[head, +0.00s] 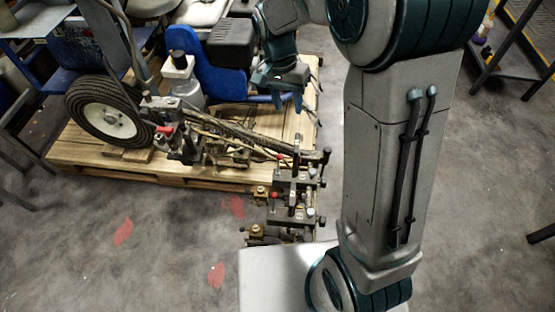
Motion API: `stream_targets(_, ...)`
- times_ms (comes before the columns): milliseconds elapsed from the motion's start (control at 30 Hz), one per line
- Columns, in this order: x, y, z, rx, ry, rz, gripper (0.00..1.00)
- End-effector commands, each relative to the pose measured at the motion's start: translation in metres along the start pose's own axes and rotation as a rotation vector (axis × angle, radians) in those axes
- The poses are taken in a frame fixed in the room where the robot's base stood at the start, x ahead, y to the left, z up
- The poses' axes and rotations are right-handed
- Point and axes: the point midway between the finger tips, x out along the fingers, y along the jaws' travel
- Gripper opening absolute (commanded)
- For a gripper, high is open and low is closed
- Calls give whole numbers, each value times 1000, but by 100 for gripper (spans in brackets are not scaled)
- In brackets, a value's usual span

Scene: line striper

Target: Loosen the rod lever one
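The line striper (225,135) stands on a wooden pallet, with its rod and lever assembly (290,190) reaching out past the pallet's front edge. The assembly carries several small levers and clamps, among them one with a red knob (278,158), one with a black knob (326,152) and one with a grey knob (312,171). I cannot tell which of them is rod lever one. My gripper (288,104) hangs above and behind the assembly, fingers pointing down. Its fingers look apart, with nothing between them. It appears clear of the levers.
The wooden pallet (150,172) lies under the striper. A black-tyred wheel (108,111), a blue seat (217,76) and a dark engine box (232,42) stand behind the levers. Metal table legs (495,45) are at the right. The concrete floor at front left is clear.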

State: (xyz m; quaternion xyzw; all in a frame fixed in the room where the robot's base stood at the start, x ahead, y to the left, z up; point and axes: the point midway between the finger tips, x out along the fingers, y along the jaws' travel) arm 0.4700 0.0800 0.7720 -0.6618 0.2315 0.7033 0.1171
Motion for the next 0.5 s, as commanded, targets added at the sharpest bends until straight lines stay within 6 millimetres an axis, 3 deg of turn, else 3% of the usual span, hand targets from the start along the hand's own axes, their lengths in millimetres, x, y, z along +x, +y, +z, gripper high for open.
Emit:
stream_targets(33, 38, -20, -4, 23, -14, 27, 39)
stream_targets(200, 98, -64, -14, 117, -29, 98, 39)
stream_targets(300, 121, -81, -16, 155, -32, 126, 39)
stream_targets(500, 141, -93, -18, 190, -31, 151, 39)
